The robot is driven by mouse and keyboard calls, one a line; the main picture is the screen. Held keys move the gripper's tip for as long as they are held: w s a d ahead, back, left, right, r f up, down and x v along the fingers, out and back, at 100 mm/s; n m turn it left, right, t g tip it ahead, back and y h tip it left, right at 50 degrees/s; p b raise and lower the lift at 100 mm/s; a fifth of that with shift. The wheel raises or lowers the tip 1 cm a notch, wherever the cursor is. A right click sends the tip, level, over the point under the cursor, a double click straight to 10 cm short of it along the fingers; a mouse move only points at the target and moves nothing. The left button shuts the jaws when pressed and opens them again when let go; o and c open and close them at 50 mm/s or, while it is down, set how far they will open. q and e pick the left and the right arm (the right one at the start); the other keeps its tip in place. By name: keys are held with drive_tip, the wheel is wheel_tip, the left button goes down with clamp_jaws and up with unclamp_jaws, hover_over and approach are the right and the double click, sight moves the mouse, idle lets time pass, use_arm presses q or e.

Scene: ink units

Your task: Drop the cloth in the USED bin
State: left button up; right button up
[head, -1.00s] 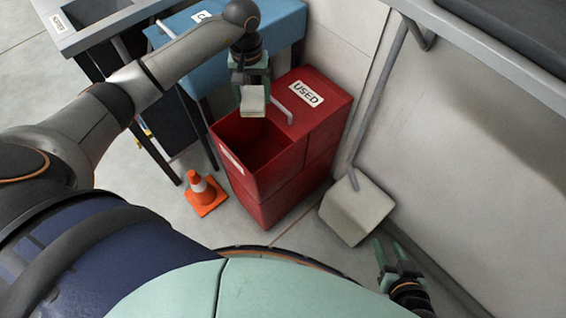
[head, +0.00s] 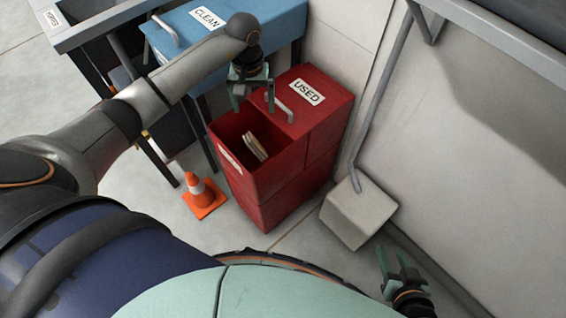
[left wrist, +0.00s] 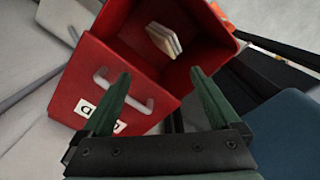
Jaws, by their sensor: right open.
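The folded pale cloth (head: 255,146) is inside the open part of the red USED bin (head: 318,118), below the rim; it also shows in the left wrist view (left wrist: 163,39) within the bin (left wrist: 67,82). Whether it touches the bin's floor I cannot tell. My left gripper (head: 254,103) is open and empty above the far left edge of the bin's opening, apart from the cloth; its spread fingers show in the left wrist view (left wrist: 160,92). My right gripper (head: 394,262) is open and empty at the lower right, away from the bin.
A blue CLEAN bin (head: 180,45) stands behind and left of the red bin. An orange cone (head: 199,196) is on the floor at the left. A pale box (head: 357,214) stands right of the bin by the wall. A grey rail crosses the upper right.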

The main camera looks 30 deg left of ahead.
use_arm(q)
wheel_tip(320, 180, up, 12)
drive_tip(key=p, duration=0.1)
drive_tip(key=shift+r+p, duration=0.25)
drive_tip(key=shift+p, duration=0.1)
idle(0.6)
